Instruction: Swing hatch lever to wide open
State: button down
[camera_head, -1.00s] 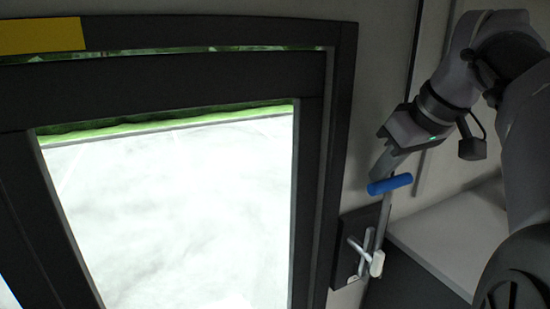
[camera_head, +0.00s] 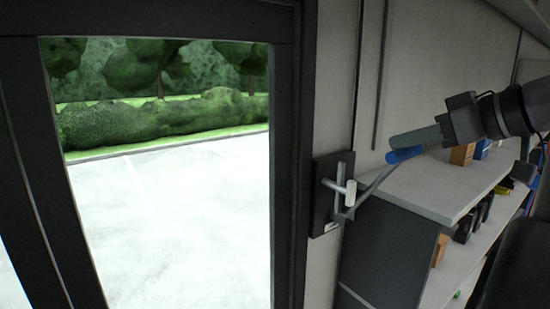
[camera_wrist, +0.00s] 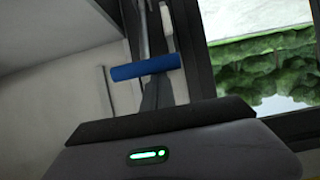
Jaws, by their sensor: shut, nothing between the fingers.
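The hatch lever is a thin grey rod (camera_head: 374,185) with a blue grip (camera_head: 404,154) at its end. It rises to the right from a dark wall plate (camera_head: 331,190) beside the window frame, tilted well off upright. My gripper (camera_head: 396,141) is shut and empty, its fingers lying just above the blue grip; whether they touch it is unclear. In the wrist view the blue grip (camera_wrist: 146,68) lies across, just beyond the dark fingers (camera_wrist: 158,92). The gripper body hides what is below.
A dark-framed window (camera_head: 285,180) fills the left, with hedges outside. A grey-white shelf unit (camera_head: 425,185) stands right of the plate, below my arm, with several boxes (camera_head: 462,154) on it. A small white handle (camera_head: 350,193) sits on the plate.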

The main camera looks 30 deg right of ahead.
jog(key=s+d+f+t+b, duration=0.1)
jog(key=s+f+t+b, duration=0.6)
jog(key=b, duration=1.8)
jog(key=s+f, duration=0.3)
jog(key=f, duration=0.2)
jog(key=shift+d+f+t+y+b, duration=0.15)
jog(key=shift+f+t+y+b, duration=0.15)
jog(key=shift+f+b, duration=0.05)
jog(key=shift+s+f, duration=0.1)
